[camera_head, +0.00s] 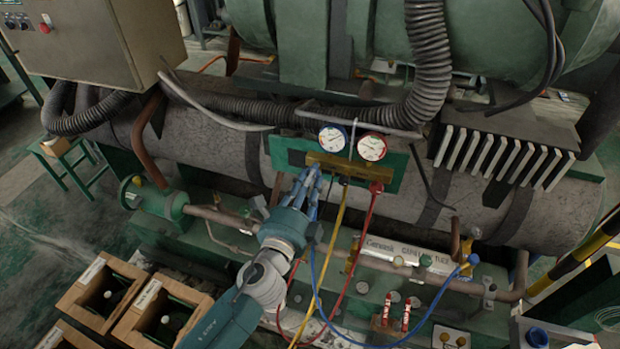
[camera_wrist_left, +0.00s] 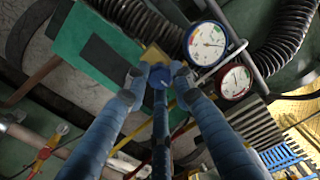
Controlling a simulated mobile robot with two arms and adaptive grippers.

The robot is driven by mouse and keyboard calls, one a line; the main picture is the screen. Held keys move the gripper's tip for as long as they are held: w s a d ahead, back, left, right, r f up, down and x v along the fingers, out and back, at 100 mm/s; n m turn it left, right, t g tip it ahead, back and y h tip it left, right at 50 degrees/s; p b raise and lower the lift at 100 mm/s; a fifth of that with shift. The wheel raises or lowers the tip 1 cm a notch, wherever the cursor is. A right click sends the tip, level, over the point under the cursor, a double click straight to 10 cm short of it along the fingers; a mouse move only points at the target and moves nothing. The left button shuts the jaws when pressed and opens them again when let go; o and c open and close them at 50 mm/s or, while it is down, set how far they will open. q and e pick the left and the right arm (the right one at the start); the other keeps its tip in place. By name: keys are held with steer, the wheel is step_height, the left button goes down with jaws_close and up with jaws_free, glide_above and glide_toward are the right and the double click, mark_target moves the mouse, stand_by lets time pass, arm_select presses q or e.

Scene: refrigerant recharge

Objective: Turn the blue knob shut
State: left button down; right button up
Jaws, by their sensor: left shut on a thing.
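The blue knob (camera_wrist_left: 160,77) is a small round knob at the left end of the brass gauge manifold (camera_head: 350,168). My left gripper (camera_head: 309,176) reaches up to that end of the manifold. In the left wrist view its blue-wrapped fingertips (camera_wrist_left: 158,75) sit on both sides of the knob, shut on it. In the head view the fingers hide the knob. A blue-rimmed gauge (camera_head: 332,138) and a red-rimmed gauge (camera_head: 372,147) stand above the manifold. My right gripper is in neither view.
Yellow (camera_head: 337,235), red (camera_head: 362,235) and blue (camera_head: 312,265) hoses hang below the manifold, close to my left arm. A green plate (camera_head: 405,165) is behind it. A ribbed black hose (camera_head: 428,65) runs above right. Wooden bins (camera_head: 160,312) stand at lower left.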

arm_select(q)
steer(key=c, duration=1.5)
jaws_free()
steer(key=shift+o, duration=0.2)
steer(key=v, duration=1.2)
